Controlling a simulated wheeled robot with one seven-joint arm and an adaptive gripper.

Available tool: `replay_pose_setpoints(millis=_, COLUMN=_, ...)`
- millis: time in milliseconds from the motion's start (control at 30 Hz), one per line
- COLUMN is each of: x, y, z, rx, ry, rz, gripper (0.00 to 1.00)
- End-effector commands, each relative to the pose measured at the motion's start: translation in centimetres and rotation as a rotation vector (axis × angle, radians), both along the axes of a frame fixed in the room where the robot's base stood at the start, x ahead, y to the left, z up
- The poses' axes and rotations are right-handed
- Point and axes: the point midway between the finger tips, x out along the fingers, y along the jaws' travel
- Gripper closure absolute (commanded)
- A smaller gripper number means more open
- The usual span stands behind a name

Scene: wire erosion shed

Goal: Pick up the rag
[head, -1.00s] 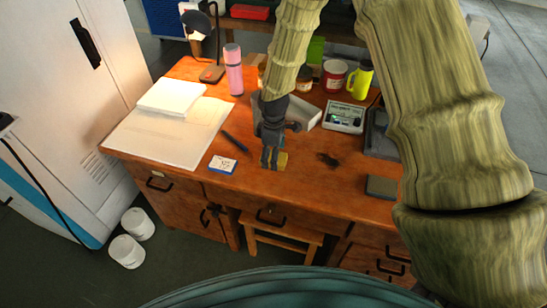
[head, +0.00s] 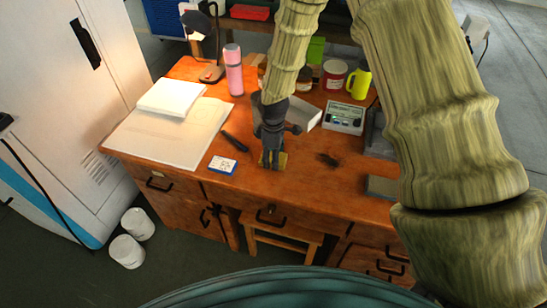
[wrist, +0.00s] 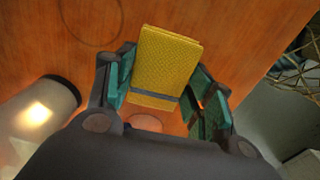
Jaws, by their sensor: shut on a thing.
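The rag (wrist: 168,62) is a yellow, textured, folded cloth with a grey band across it. In the wrist view it sits between the two green-padded fingers of my gripper (wrist: 163,82). In the head view my gripper (head: 272,162) points down over the front middle of the wooden desk (head: 325,185), shut on the rag. Only a small yellow edge of the rag (head: 284,160) shows there beside the fingers. I cannot tell whether the rag touches the desk top.
A blue-and-white box (head: 222,165), a dark pen-like tool (head: 235,141) and papers (head: 165,138) lie left. A dark scrap (head: 328,160) and a digital instrument (head: 344,117) lie right. A pink flask (head: 233,70) and yellow mug (head: 359,82) stand behind.

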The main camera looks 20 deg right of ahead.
Motion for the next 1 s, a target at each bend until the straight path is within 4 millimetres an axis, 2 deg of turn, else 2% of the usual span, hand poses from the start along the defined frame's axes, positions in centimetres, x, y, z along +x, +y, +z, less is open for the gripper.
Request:
replay_pose_setpoints(millis=167, x=0.0, y=0.0, z=0.6, rx=0.000, ry=-0.001, rz=0.000, gripper=0.67)
replay_pose_setpoints(millis=467, x=0.0, y=0.0, z=3.4, rx=0.001, ry=-0.003, rz=-0.001, gripper=0.67)
replay_pose_setpoints(millis=667, x=-3.8, y=0.3, z=3.7, rx=-0.001, ry=0.001, rz=0.001, gripper=0.67)
replay_pose_setpoints(millis=1000, x=-11.4, y=1.0, z=4.4, rx=-0.001, ry=0.001, rz=0.001, gripper=0.67)
